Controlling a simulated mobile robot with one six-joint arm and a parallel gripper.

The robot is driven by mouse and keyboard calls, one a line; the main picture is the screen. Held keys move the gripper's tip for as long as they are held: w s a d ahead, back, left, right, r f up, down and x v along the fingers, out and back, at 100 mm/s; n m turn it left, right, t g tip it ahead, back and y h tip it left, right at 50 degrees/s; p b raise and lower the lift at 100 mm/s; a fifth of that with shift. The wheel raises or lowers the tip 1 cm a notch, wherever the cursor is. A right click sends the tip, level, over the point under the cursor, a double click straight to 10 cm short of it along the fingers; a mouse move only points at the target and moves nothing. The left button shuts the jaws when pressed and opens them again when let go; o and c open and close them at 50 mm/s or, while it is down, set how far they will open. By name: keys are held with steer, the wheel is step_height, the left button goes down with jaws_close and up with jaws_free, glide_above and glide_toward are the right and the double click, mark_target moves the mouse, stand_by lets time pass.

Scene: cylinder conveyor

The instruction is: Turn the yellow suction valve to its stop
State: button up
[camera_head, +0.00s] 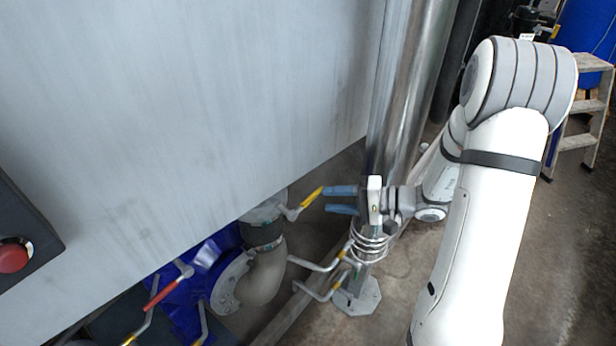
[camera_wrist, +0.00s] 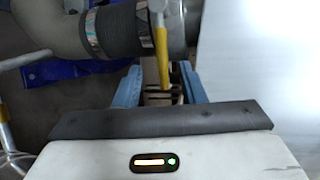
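The yellow valve handle (camera_head: 311,198) sticks out from the pipe fitting under the large grey panel. In the wrist view the yellow handle (camera_wrist: 162,55) reaches down between the tips of my two blue fingers. My gripper (camera_head: 341,200) points left at the handle, its fingers spread apart. The wrist view shows my gripper (camera_wrist: 160,84) with a gap on both sides of the handle, so it is open around the handle's end and not clamped. The pipe fitting behind the handle is partly hidden by the panel.
A grey panel (camera_head: 190,100) hangs above the pipework. A red handle (camera_head: 162,294) and a blue pump body (camera_head: 205,262) lie left of the bent pipe (camera_head: 262,278). A steel post (camera_head: 405,90) stands close behind my gripper. A red button (camera_head: 14,256) is at far left.

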mark_target(317, 196)
steer(key=shift+w+r, duration=0.1)
steer(key=shift+w, duration=0.25)
steer(key=shift+w+a+t, duration=0.15)
steer(key=shift+a+t, duration=0.1)
steer(key=shift+t, duration=0.05)
steer(key=x, duration=0.7)
steer(key=shift+c, duration=0.4)
jaws_close()
